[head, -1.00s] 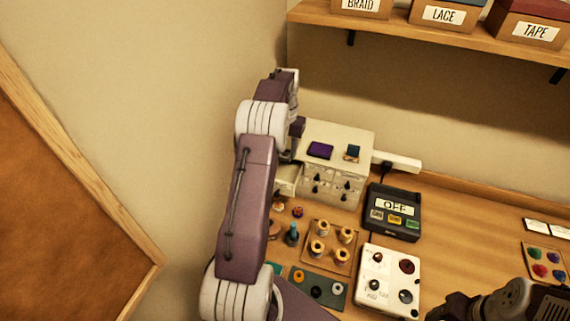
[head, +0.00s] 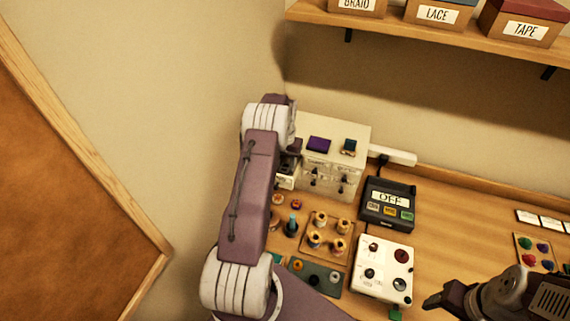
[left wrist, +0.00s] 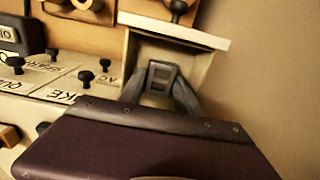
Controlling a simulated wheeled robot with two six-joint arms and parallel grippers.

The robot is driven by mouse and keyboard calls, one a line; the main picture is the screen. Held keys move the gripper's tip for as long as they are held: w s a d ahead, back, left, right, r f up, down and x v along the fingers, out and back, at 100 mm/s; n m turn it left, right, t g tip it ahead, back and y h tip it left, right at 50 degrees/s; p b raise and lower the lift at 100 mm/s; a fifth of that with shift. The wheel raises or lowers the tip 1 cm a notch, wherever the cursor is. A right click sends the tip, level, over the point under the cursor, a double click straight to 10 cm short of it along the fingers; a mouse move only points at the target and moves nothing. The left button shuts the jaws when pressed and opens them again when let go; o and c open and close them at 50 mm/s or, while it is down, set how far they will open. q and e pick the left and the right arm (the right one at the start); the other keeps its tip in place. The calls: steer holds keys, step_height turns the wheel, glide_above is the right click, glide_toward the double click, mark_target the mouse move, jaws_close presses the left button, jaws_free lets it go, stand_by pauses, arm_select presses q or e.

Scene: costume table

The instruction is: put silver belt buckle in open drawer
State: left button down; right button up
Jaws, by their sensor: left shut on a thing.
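The cream drawer cabinet (head: 352,132) stands at the back of the table. Its open drawer (head: 286,182) juts out at the left, partly hidden by my left arm. The drawer (left wrist: 180,30) shows more clearly in the left wrist view. My left gripper (left wrist: 160,90) has its dark fingers within the drawer's outline, shut on a small grey slotted piece, the silver belt buckle (left wrist: 160,75). I cannot tell whether the buckle touches the drawer floor. In the head view the left gripper (head: 292,152) hides the buckle. My right gripper (head: 432,302) is at the lower right; its opening is unclear.
A purple block (head: 319,144) and a teal block (head: 349,146) sit on the cabinet. A spool board (head: 327,250), a dark device marked OFF (head: 388,218) and a white knob panel (head: 384,286) stand in front and to the right. A shelf (head: 420,38) with boxes hangs above.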

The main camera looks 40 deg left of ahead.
arm_select(q)
steer(key=c, duration=1.1)
jaws_free()
steer(key=shift+w+f, duration=0.1)
steer(key=shift+c, duration=0.2)
